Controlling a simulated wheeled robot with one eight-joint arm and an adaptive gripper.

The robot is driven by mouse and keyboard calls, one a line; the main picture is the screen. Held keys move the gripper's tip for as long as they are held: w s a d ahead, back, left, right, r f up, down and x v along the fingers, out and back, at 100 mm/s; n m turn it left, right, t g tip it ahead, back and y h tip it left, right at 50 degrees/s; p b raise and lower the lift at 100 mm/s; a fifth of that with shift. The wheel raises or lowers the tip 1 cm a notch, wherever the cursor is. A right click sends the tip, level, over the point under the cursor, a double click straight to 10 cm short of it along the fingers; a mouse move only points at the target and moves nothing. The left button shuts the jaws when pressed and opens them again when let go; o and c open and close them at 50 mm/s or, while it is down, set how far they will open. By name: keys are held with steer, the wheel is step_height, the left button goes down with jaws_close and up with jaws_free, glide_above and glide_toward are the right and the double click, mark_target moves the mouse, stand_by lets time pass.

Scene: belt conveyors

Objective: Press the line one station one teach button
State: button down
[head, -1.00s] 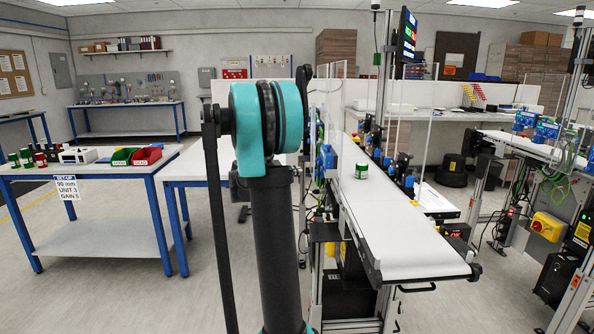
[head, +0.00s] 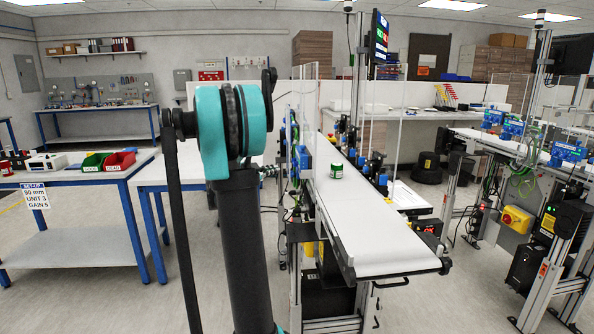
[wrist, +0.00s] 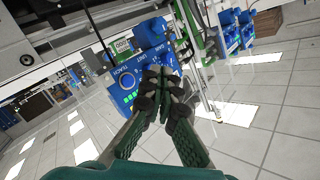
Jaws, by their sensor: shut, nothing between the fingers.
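In the wrist view my gripper (wrist: 160,88) is shut and empty. Its fingertips overlap the lower edge of a blue box (wrist: 124,92) with white lettering, a ring-shaped dial and green lights. The lettering is tilted and small; one word looks like TEACH. The fingers hide part of the face, and I cannot tell whether they touch it. A second blue part (wrist: 150,33) sits just above. In the head view, blue station parts (head: 304,158) stand along the left side of the near conveyor (head: 371,236). My arm hides my gripper there.
A second conveyor (head: 500,142) with blue units is at the right, with a yellow switch box (head: 516,219) below. A workbench (head: 75,177) with bins stands left. Floor between the conveyors is partly clear.

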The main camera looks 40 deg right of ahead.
steer(key=shift+s+d, duration=0.45)
steer(key=shift+d, duration=0.3)
steer(key=shift+s+d, duration=0.5)
steer(key=shift+d, duration=0.3)
steer(key=shift+s+d, duration=0.45)
steer(key=shift+d, duration=0.3)
steer(key=shift+d, duration=0.1)
steer(key=shift+s+d, duration=0.2)
steer(key=shift+d, duration=0.05)
steer(key=shift+s+d, duration=0.2)
steer(key=shift+d, duration=0.15)
stand_by(0.4)
steer(key=shift+a, duration=0.1)
steer(key=shift+w+a, duration=0.4)
steer(key=shift+a, duration=0.2)
stand_by(0.3)
steer(key=w+a, duration=0.1)
steer(key=a, duration=0.2)
steer(key=w+a, duration=0.1)
steer(key=shift+w+a, duration=0.15)
steer(key=shift+w, duration=0.15)
